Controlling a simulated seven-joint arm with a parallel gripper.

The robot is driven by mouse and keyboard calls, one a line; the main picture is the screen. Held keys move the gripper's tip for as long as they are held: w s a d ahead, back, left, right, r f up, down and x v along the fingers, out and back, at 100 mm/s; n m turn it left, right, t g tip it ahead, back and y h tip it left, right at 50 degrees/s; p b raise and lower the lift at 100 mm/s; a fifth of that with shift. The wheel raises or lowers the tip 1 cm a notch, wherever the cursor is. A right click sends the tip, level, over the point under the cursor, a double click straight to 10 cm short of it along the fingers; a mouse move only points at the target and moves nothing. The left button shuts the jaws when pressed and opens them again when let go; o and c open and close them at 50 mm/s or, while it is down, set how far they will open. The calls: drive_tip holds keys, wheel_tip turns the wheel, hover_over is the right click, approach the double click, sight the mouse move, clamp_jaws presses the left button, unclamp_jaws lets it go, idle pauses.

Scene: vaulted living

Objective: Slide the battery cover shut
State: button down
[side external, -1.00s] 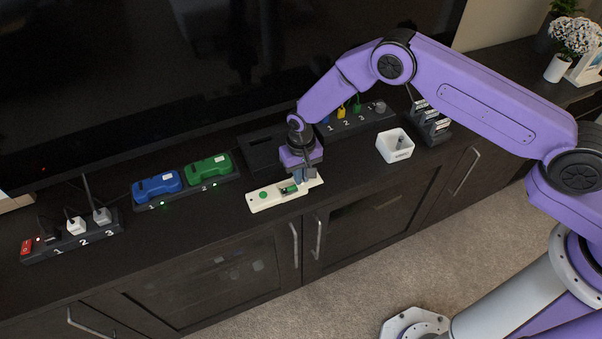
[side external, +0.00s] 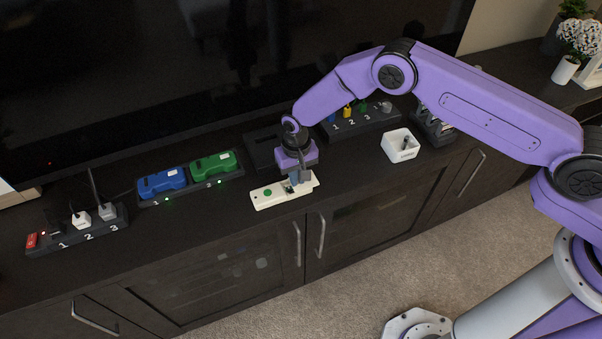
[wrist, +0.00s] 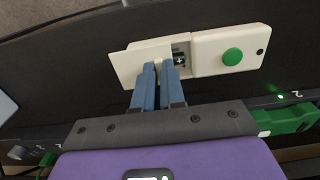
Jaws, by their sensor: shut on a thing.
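The cream battery device (side external: 266,198) lies on the dark cabinet top, with a round green button near one end. It also shows in the wrist view (wrist: 207,57). Its cream battery cover (wrist: 128,61) sits at the end away from the button and is partly open. A narrow gap beside the cover shows the battery (wrist: 180,59), with a plus mark. My gripper (wrist: 159,68) is shut on the battery cover at the gap side. The exact gripped part is hidden by the fingers. In the side view my gripper (side external: 299,180) is low over the device.
A blue box (side external: 162,183) and a green box (side external: 213,167) sit in a dock to the left. A power strip (side external: 75,237) is farther left. The television (side external: 150,80) rises behind.

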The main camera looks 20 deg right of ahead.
drive_tip(key=c, duration=1.2)
unclamp_jaws()
wheel_tip(320, 180, up, 18)
drive_tip(key=shift+f, duration=0.25)
